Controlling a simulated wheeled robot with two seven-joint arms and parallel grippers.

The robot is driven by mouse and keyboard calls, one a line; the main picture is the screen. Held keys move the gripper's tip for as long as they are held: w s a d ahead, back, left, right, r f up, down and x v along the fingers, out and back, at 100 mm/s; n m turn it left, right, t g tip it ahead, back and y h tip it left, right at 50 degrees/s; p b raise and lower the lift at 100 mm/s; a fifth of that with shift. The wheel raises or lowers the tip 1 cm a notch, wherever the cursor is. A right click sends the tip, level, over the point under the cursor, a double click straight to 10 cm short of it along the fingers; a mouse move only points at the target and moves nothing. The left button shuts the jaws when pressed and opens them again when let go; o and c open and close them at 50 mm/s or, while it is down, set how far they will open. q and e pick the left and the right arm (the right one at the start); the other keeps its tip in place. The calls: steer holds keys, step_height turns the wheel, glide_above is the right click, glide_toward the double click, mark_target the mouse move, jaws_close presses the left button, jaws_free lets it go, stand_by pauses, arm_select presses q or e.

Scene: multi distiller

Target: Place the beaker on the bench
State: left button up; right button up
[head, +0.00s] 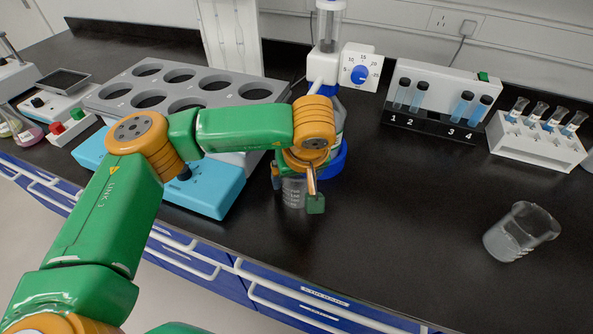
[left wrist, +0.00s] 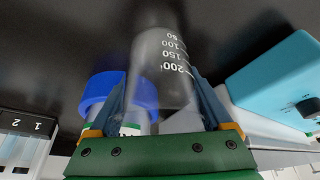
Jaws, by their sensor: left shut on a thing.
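My left gripper (head: 298,192) is over the black bench (head: 400,235), just in front of the blue-lidded bottle. It is shut on a clear graduated beaker (head: 293,193), which is partly hidden by the fingers and wrist. In the left wrist view the beaker (left wrist: 160,75) stands between the two fingers (left wrist: 158,100), with white marks up to 200 facing the camera. I cannot tell whether its base touches the bench. My right gripper is not in view.
A grey rack with large holes (head: 150,98) on a light blue base (head: 215,190) is to the left. A dispenser with a dial (head: 360,70) stands behind. Tube racks (head: 435,118) (head: 535,150) are at back right. The bench's middle right is clear.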

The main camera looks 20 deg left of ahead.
arm_select(q)
steer(key=shift+s+d+r, duration=0.2)
steer(key=shift+s+d, duration=0.25)
steer(key=shift+s, duration=0.25)
steer(key=shift+f, duration=0.15)
steer(key=o, duration=1.1)
steer(key=shift+f+b, duration=0.1)
steer(key=shift+b, duration=0.2)
steer(key=shift+o, duration=1.3)
steer(key=shift+w+a, duration=0.15)
steer(key=shift+r+p, duration=0.25)
steer(key=shift+p, duration=0.05)
steer(key=v, duration=1.2)
steer(key=shift+b, duration=0.4)
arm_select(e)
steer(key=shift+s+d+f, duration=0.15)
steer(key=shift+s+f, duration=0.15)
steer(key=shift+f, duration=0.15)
